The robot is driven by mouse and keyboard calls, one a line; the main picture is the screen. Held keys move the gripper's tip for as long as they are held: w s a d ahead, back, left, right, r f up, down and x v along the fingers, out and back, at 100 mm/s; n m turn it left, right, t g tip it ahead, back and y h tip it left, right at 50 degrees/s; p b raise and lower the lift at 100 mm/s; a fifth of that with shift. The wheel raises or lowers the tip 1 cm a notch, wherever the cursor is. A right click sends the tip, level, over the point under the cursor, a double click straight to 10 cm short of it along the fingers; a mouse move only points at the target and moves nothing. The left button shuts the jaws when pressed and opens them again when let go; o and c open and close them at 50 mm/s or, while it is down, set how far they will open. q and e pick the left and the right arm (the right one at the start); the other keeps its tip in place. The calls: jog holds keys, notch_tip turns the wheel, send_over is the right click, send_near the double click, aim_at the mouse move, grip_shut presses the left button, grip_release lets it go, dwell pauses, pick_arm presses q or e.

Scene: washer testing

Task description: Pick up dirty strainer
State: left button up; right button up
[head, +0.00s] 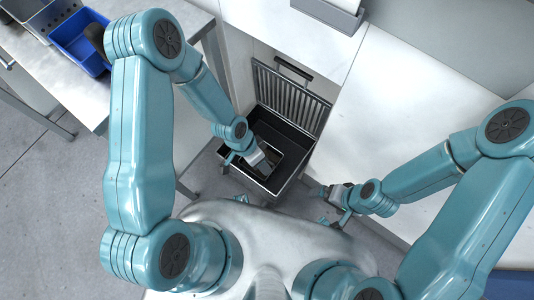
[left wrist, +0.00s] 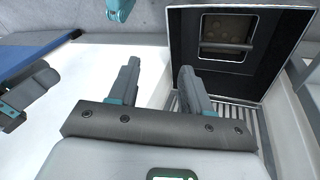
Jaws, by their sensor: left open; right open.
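A dark rectangular tray (head: 300,148) stands open at the washer front, with a slatted grate (head: 290,95) upright along its back. In the left wrist view the dark tray (left wrist: 185,50) holds a light-framed opening with a brownish, holed surface, probably the strainer (left wrist: 225,35); I cannot tell how dirty it is. My left gripper (head: 258,163) is over the near left part of the tray. Its fingers (left wrist: 158,78) are apart with nothing between them, and the strainer lies beyond the right finger. My right gripper (head: 334,203) is open and empty to the right of the tray.
A side table (head: 60,75) at the upper left carries a blue bin (head: 75,40) with a dark object in it. The grey floor (head: 40,220) at the left is clear.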

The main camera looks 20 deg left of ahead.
pick_arm(q)
jog(key=w+a+f+m+y+b, duration=0.4)
jog(key=w+f+m+b, duration=0.9)
jog(key=m, duration=0.2)
notch_tip(320, 180, down, 10)
jog(key=b, duration=0.3)
jog(key=shift+f, duration=0.15)
jog(key=f+b, duration=0.1)
jog(key=f, duration=0.1)
jog(key=s+f+b, duration=0.1)
jog(key=f, duration=0.1)
jog(key=shift+f+b, duration=0.25)
jog(key=shift+b, duration=0.05)
jog(key=shift+w+f, duration=0.1)
jog(key=shift+f, duration=0.3)
grip_shut()
jog(key=shift+r, duration=0.1)
